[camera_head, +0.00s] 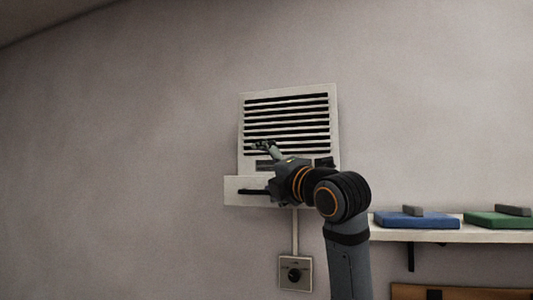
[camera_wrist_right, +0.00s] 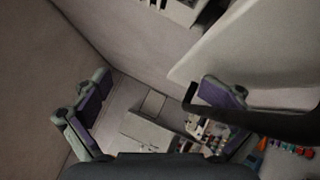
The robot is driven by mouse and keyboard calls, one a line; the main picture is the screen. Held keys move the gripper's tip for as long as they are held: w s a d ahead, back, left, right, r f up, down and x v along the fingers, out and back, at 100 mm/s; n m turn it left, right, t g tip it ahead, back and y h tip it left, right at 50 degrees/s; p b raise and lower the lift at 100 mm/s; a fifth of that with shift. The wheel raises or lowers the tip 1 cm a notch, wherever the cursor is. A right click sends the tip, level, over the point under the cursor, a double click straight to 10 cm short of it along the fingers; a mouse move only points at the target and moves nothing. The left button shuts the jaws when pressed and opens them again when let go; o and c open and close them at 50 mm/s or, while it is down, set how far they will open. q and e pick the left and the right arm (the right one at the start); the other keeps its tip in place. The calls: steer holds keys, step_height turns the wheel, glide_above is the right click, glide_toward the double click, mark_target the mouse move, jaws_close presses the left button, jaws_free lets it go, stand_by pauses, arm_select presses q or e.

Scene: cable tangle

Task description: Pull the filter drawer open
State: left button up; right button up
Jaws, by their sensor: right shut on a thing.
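The white wall unit (camera_head: 290,90) has dark horizontal slats above and a filter drawer (camera_head: 233,190) below. The drawer's pale front extends past the unit's left edge and looks to stand out from it; how far is hard to tell. Its black handle (camera_head: 250,192) is partly behind my right gripper (camera_head: 270,165). In the right wrist view, the black handle bar (camera_wrist_right: 270,122) lies against the right-hand finger of my gripper (camera_wrist_right: 150,105), with the pale drawer panel (camera_wrist_right: 235,55) beside it. The gripper is shut on the handle, though the exact contact is partly hidden. My left gripper is out of view.
A wall shelf (camera_head: 490,236) at right carries a blue block (camera_head: 415,221) and a green block (camera_head: 500,221), each with a grey grip. A small control box (camera_head: 295,273) with a black knob hangs below the unit. The wall at left is clear.

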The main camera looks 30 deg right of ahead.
steer(key=shift+s+a+r+t, duration=0.2)
steer(key=shift+s+r, duration=0.1)
steer(key=shift+s, duration=0.15)
steer(key=shift+s+a+r+t, duration=0.1)
steer(key=shift+s+a+r, duration=0.05)
steer(key=shift+s+r, duration=0.2)
steer(key=shift+s+a+f+b, duration=0.4)
steer(key=shift+a+b, duration=0.05)
steer(key=shift+b, duration=0.25)
steer(key=shift+c, duration=0.3)
steer(key=shift+s+d+f+b, duration=0.1)
steer(key=shift+s+f+b, duration=0.2)
steer(key=shift+s, duration=0.2)
steer(key=shift+s+d+f+b, duration=0.15)
steer(key=shift+s+b, duration=0.15)
steer(key=shift+s, duration=0.15)
steer(key=c, duration=0.5)
steer(key=shift+f+b+v, duration=0.2)
steer(key=shift+b+v, duration=0.4)
steer(key=shift+v, duration=0.35)
steer(key=c, duration=0.5)
steer(key=shift+d+f+b+v, duration=0.1)
steer(key=shift+b+v, duration=0.35)
steer(key=shift+v, duration=0.55)
steer(key=shift+d+f+b+v, duration=0.15)
steer(key=shift+b+v, duration=0.3)
steer(key=shift+v, duration=0.55)
steer(key=shift+d+f+b+v, duration=0.1)
steer(key=shift+b+v, duration=0.35)
steer(key=shift+v, duration=0.55)
